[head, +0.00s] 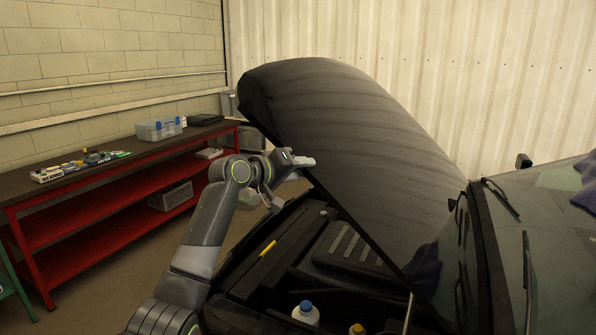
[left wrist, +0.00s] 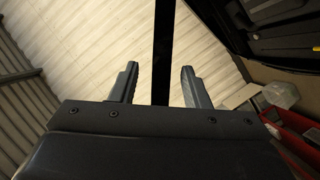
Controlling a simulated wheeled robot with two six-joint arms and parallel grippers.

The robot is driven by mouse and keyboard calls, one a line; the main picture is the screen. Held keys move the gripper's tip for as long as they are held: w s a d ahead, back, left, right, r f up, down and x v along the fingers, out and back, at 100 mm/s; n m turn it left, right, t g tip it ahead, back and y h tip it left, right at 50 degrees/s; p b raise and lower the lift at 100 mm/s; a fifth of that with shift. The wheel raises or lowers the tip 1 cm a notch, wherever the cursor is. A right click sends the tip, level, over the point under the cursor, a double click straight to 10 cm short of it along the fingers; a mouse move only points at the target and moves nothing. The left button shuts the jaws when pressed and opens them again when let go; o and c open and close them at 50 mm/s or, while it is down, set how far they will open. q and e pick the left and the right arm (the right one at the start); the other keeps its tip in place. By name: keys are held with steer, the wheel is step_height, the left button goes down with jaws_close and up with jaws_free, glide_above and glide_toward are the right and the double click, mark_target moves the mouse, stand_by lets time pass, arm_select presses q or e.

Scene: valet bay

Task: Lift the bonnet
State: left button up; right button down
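The dark bonnet (head: 345,120) stands tilted up, with its front end high and its rear end down by the windscreen. The engine bay (head: 300,262) shows beneath it. My left gripper (head: 290,180) is beside the bonnet's lower left edge and overlaps it in the head view; I cannot tell whether they touch. In the left wrist view its two fingers (left wrist: 158,82) are apart. A dark strip runs between them there; I cannot tell whether it is part of the bonnet or something behind. My right gripper is not in view.
A blue-capped bottle (head: 306,312) and a yellow cap (head: 357,329) show in the bay. A red workbench (head: 100,205) stands left, bearing a clear box (head: 158,131) and small items. The windscreen (head: 555,240) is at right. Floor is clear between bench and car.

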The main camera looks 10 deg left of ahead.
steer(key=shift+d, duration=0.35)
arm_select(q)
steer(key=shift+a, duration=0.1)
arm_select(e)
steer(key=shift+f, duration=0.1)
arm_select(q)
steer(key=shift+s+a, duration=0.2)
steer(key=shift+s, duration=0.05)
steer(key=b+v, duration=0.6)
steer(key=v, duration=1)
steer(key=shift+s+b, duration=0.25)
steer(key=shift+b, duration=0.1)
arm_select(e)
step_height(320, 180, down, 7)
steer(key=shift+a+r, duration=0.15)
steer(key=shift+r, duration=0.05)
arm_select(q)
steer(key=shift+a+r, duration=0.1)
steer(key=shift+r, duration=0.05)
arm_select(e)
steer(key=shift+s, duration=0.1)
